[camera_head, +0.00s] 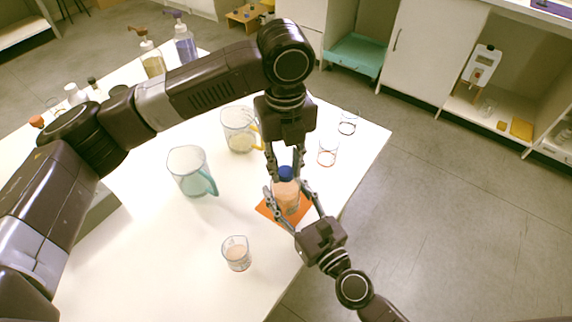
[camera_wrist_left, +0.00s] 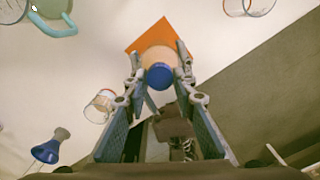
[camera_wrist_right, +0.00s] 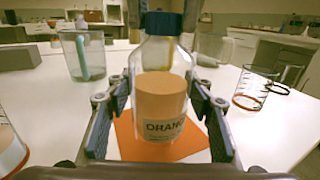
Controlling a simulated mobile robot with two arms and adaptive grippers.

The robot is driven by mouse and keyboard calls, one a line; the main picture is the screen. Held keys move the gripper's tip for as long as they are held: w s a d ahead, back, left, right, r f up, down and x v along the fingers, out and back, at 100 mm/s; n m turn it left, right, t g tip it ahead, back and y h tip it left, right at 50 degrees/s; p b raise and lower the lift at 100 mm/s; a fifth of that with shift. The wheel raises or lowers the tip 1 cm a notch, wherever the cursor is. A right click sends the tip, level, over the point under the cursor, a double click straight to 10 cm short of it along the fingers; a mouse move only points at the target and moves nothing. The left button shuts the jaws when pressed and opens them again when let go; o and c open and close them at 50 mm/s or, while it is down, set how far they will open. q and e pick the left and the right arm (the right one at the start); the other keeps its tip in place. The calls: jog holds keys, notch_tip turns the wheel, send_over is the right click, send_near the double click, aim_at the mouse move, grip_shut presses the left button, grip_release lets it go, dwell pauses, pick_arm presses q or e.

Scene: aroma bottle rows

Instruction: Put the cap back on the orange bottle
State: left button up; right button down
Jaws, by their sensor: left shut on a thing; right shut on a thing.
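The orange bottle (camera_wrist_right: 160,105) is clear glass with orange liquid and an "ORANGE" label, upright on the orange mat (camera_head: 265,209). My right gripper (camera_head: 288,200) is shut around the bottle's body from the front. The blue cap (camera_wrist_right: 163,22) is at the bottle's mouth and looks upright and in line with the neck; whether it is fully seated I cannot tell. My left gripper (camera_head: 285,172) reaches down from above and is shut on the cap, which also shows in the left wrist view (camera_wrist_left: 159,75) between its fingers.
A teal-handled pitcher (camera_head: 190,172) and a yellow-handled pitcher (camera_head: 238,130) stand left of the bottle. A small glass with peach liquid (camera_head: 236,254) is at the front. Empty glasses, one red-rimmed (camera_head: 327,153) and one dark-rimmed (camera_head: 348,123), stand behind right, near the table edge.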

pick_arm(q)
jog(key=m, duration=0.7)
jog(key=shift+a+m, duration=0.1)
jog(key=shift+m, duration=0.2)
jog(key=m, duration=0.6)
jog(key=o, duration=0.8)
notch_tip(320, 180, up, 12)
pick_arm(e)
jog(key=c, duration=0.9)
grip_release()
jog(key=shift+o, duration=0.2)
